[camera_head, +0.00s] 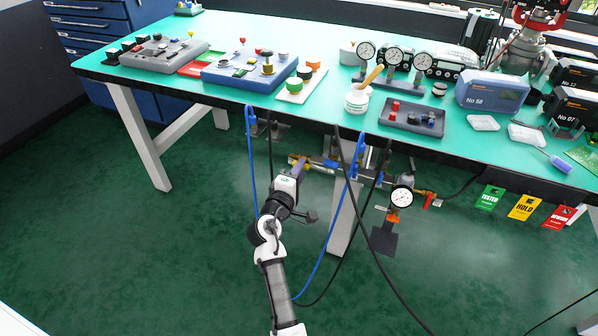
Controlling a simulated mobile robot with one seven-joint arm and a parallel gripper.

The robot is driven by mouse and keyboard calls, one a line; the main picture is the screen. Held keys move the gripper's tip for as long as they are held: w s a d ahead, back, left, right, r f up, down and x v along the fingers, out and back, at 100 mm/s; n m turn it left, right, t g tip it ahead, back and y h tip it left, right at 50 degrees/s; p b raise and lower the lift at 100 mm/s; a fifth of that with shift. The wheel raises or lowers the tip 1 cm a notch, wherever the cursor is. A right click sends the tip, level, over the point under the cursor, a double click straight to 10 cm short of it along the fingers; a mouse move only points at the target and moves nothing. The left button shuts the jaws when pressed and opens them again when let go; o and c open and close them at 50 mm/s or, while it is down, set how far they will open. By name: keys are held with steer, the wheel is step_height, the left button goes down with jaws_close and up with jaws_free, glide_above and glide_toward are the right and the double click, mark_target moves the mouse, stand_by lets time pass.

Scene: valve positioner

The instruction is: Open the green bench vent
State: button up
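My arm rises from the bottom of the head view, and my gripper (297,170) is at the left end of the pipe assembly (325,163) under the bench's front edge. It is at or very close to a brass fitting (298,159) there. The fingertips are too small and partly hidden, so I cannot tell whether they are open or closed, or touching anything. No green vent handle can be made out on the pipework; if one is at the left end, my gripper covers it. Blue parts (354,166) and a red lever (428,202) show farther right.
The green-topped bench (225,92) carries instruments, gauges and boxes above my gripper. Blue and black hoses (335,215) hang close to my arm on the right. A pressure gauge (402,197) hangs below the pipework. The floor (150,240) at left is clear.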

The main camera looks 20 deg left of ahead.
steer(key=s, duration=1.3)
steer(key=shift+s+a+b, duration=0.25)
steer(key=shift+s+b, duration=0.1)
steer(key=shift+s, duration=0.05)
